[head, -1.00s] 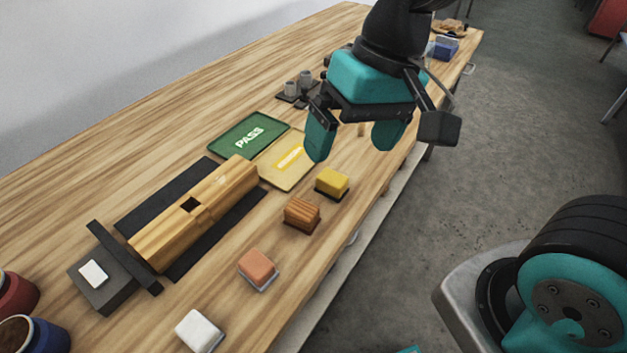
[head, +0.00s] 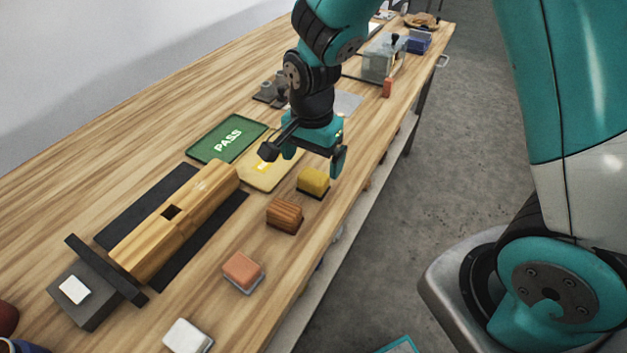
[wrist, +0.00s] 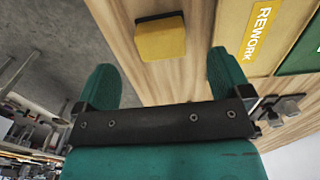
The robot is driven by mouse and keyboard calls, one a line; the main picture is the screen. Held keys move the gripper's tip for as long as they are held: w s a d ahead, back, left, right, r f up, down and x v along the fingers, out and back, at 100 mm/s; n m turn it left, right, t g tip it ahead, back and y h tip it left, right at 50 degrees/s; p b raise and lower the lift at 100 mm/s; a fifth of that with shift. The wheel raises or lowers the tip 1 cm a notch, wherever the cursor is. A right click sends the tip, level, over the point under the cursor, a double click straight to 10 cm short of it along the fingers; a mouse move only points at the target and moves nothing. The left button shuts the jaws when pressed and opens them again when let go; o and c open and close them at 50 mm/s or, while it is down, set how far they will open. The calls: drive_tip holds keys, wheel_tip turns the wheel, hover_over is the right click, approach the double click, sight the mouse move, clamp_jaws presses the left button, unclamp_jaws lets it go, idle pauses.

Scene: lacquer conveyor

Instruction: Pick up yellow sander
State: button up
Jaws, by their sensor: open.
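The yellow sander (head: 313,181) is a small yellow block on a dark base, lying on the wooden table near its right edge. It also shows in the wrist view (wrist: 160,40), ahead of the fingertips and between their lines. My gripper (head: 315,160) is open and empty, with teal fingers, above and slightly behind the sander in the head view. In the wrist view my gripper (wrist: 160,75) has its two fingers wide apart, with bare table between them. Nothing hides the sander's top.
A brown wooden block (head: 285,216), an orange block (head: 242,271) and a white block (head: 187,336) line the table edge. The yellow REWORK tray (head: 262,176) and green PASS tray (head: 227,138) lie left. A long wooden piece (head: 180,222) rests on black strips.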

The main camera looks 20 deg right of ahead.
sight(313, 175)
wheel_tip(313, 175, down, 6)
drive_tip(key=shift+w+d+f+p, duration=0.15)
drive_tip(key=shift+f+p, duration=0.05)
drive_tip(key=shift+p, duration=0.15)
drive_tip(key=shift+c, duration=0.4)
drive_tip(key=c, duration=1)
drive_tip(key=shift+c, duration=0.2)
wheel_tip(313, 175, up, 20)
